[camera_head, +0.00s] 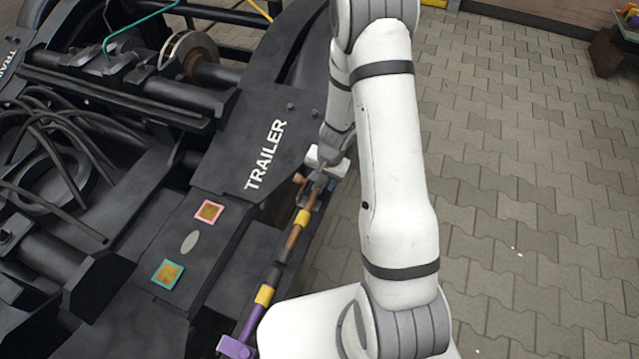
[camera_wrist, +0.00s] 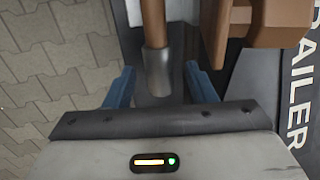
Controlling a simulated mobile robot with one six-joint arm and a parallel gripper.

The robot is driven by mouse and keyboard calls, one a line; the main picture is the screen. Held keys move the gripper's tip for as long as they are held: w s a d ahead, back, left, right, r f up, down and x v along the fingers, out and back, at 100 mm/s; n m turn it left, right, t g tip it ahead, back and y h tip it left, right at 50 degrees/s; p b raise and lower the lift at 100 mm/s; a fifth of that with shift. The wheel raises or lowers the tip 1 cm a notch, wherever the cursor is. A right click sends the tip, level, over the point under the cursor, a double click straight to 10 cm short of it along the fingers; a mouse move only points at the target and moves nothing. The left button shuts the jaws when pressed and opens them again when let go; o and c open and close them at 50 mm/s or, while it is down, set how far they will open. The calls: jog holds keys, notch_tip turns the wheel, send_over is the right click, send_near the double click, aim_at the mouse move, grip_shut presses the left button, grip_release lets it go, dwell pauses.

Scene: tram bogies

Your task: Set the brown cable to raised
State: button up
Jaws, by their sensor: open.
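The brown cable (camera_wrist: 158,22) shows in the wrist view, running down from the top edge to a grey metal sleeve (camera_wrist: 157,75). My gripper (camera_wrist: 162,85) is open, with its two blue fingers on either side of the sleeve's end and visible gaps to both. I cannot tell how far the cable lies beyond the fingertips. In the head view, a brown cable length (camera_head: 292,240) with a yellow band runs along the bogie's side, below my gripper (camera_head: 322,180). My arm and wrist hide part of the cable's upper end there.
A brown block (camera_wrist: 268,22) sits close right of the cable in the wrist view. A purple cable (camera_head: 243,335) with a yellow band lies lower along the same side. The dark bogie frame marked TRAILER (camera_head: 225,140) is at left. Paved floor (camera_head: 530,200) is clear at right.

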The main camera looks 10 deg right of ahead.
jog(key=shift+w+a+f, duration=0.1)
jog(key=shift+f, duration=0.35)
jog(key=shift+c, duration=0.2)
